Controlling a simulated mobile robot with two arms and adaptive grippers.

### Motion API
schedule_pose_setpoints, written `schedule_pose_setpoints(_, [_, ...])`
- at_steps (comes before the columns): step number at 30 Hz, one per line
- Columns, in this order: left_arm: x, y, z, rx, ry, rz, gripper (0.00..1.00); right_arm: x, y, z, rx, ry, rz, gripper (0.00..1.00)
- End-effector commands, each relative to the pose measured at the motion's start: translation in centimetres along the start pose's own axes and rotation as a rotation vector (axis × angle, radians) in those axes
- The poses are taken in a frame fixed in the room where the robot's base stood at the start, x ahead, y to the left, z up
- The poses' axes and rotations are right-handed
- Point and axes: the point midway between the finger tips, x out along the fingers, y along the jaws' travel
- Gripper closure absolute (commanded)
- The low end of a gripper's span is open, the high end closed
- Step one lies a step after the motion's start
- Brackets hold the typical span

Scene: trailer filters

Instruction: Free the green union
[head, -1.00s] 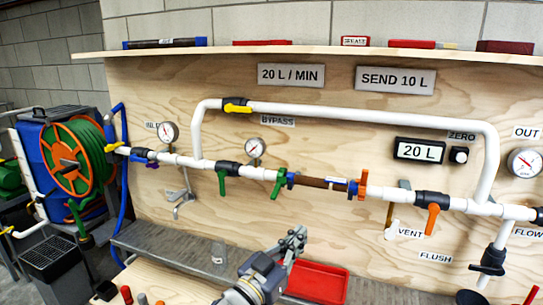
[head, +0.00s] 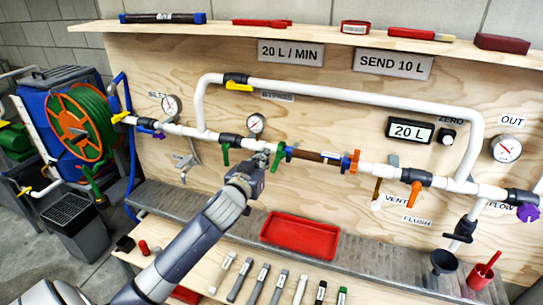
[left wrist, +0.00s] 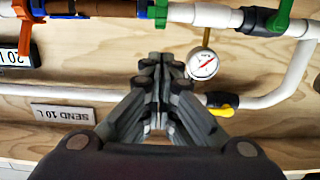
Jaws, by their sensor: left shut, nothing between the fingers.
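The green union (head: 278,157) is a winged nut at the left end of a brown filter cartridge (head: 308,154) in the white pipe. A blue collar sits between them. An orange union (head: 354,161) is at the cartridge's right end. My left gripper (head: 263,158) is shut and empty, just left of the green union in the head view; whether they touch I cannot tell. In the left wrist view the gripper (left wrist: 159,62) points at the board, with the green union (left wrist: 162,12) past its tips at the top edge. My right gripper is not in view.
A green valve lever (head: 225,155) and a gauge (head: 256,123) are close to my left gripper. The bypass pipe (head: 370,97) runs above. A red tray (head: 300,236) and several tubes (head: 260,284) lie below. Red items line the upper shelf (head: 330,30).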

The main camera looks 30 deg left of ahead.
Motion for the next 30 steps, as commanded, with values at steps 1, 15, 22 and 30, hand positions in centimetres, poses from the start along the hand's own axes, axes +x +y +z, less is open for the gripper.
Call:
schedule_pose_setpoints(1, [0.9, -0.1, -0.4, 0.001, 0.001, -0.001, 1.00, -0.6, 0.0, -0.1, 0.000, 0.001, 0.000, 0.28])
schedule_pose_setpoints(15, [6.6, 0.1, 1.8, -0.001, -0.005, 0.000, 1.00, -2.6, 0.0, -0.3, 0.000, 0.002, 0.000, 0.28])
schedule_pose_setpoints(22, [7.1, 0.1, 3.6, -0.001, 0.000, 0.000, 1.00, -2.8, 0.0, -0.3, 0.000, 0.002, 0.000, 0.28])
schedule_pose_setpoints(30, [7.1, 0.0, 3.9, 0.000, 0.001, 0.001, 1.00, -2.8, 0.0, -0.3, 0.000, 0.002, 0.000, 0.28])
